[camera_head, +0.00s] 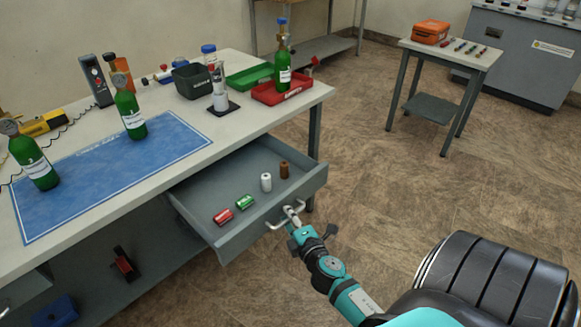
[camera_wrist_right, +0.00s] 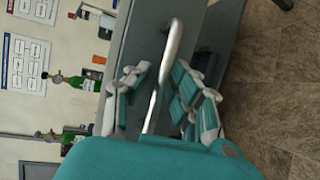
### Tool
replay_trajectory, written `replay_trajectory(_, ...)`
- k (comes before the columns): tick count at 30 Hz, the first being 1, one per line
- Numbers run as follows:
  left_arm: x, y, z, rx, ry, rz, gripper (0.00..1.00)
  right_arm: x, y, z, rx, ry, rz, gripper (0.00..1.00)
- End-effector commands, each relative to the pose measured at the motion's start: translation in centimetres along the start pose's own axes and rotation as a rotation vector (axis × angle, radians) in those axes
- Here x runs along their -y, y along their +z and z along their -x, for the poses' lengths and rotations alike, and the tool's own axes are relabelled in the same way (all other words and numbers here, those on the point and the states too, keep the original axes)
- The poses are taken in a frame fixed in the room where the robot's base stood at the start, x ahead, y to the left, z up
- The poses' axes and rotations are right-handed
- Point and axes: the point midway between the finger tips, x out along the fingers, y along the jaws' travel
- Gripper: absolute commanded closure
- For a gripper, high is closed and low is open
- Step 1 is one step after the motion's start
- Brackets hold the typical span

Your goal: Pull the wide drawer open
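The wide grey drawer (camera_head: 218,180) under the workbench stands well out from the bench, with its inside in view. Its pale bar handle (camera_head: 276,224) is on the front panel. My right gripper (camera_head: 292,210) is at the handle's right part. In the right wrist view the handle (camera_wrist_right: 174,40) runs between the two fingers of my right gripper (camera_wrist_right: 163,75), which look closed in around it; the exact contact is hard to see. My left gripper is not in view.
Inside the drawer lie a red item (camera_head: 223,217), a green item (camera_head: 244,202), a white cylinder (camera_head: 266,182) and a brown one (camera_head: 284,169). The workbench (camera_head: 240,125) carries green bottles and trays. A small side table (camera_head: 452,56) stands apart.

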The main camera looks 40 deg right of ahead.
Motion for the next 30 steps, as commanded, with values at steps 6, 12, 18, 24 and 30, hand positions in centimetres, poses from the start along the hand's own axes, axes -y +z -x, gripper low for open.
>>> replay_trajectory(6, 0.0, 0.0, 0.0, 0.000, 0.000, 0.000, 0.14, 0.1, 0.0, 0.0, 0.001, -0.002, -0.002, 0.66)
replay_trajectory(12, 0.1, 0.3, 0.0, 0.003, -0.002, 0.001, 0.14, 0.1, 0.0, 0.5, 0.001, -0.003, -0.003, 0.66)
replay_trajectory(18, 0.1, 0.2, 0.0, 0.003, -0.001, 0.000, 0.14, 0.2, 0.0, 3.7, 0.002, -0.005, -0.004, 0.66)
replay_trajectory(24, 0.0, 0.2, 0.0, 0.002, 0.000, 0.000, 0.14, 0.2, 0.0, 8.0, 0.003, -0.006, -0.007, 0.66)
replay_trajectory(30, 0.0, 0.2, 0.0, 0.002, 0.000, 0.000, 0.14, 0.2, 0.0, 11.0, 0.003, -0.004, -0.005, 0.66)
